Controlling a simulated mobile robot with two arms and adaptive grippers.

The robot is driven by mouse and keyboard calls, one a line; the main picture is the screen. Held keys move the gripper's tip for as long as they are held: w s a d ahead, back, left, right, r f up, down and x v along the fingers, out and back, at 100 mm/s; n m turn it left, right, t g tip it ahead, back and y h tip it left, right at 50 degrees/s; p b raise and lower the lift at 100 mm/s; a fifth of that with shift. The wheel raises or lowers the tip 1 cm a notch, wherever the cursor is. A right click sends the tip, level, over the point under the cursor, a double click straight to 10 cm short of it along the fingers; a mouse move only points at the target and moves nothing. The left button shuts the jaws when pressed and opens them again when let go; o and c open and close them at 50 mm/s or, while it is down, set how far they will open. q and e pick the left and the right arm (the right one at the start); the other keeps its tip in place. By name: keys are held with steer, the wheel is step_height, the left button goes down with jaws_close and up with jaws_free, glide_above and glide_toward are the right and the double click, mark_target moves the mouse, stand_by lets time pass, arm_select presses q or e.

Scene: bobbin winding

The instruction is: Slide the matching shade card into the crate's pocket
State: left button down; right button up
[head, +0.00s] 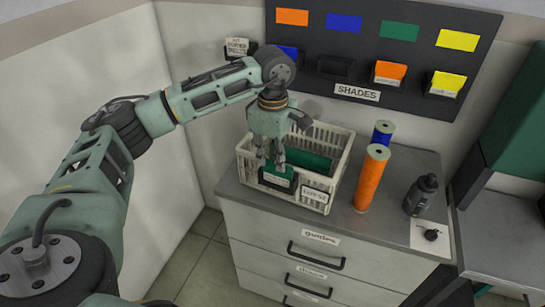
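My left gripper (271,164) points down over the front wall of the pale slatted crate (245,163), which stands on the drawer cabinet. A green card (279,171) with a white label at its bottom is right at the fingertips. It stands in or just at the dark-framed pocket on the crate's front; I cannot tell how deep it sits. The fingertips overlap the card's top, and whether they grip it is not clear. A green object (311,160) lies inside the crate. My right gripper is not in view.
The shades board (420,35) behind has one empty pocket (335,67) among blue, orange (388,72) and yellow cards. An orange spool (371,180), a blue spool (382,133) and a dark bottle (421,194) stand right of the crate. Cabinet top before the bottle is partly free.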

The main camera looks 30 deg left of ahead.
arm_select(q)
steer(key=shift+f, duration=0.15)
steer(key=shift+f+b, duration=0.3)
steer(key=shift+b, duration=0.1)
steer(key=c, duration=1.9)
jaws_free()
steer(key=shift+o, duration=0.2)
steer(key=shift+r, duration=0.15)
step_height(320, 180, up, 12)
steer(key=shift+w+d, duration=0.1)
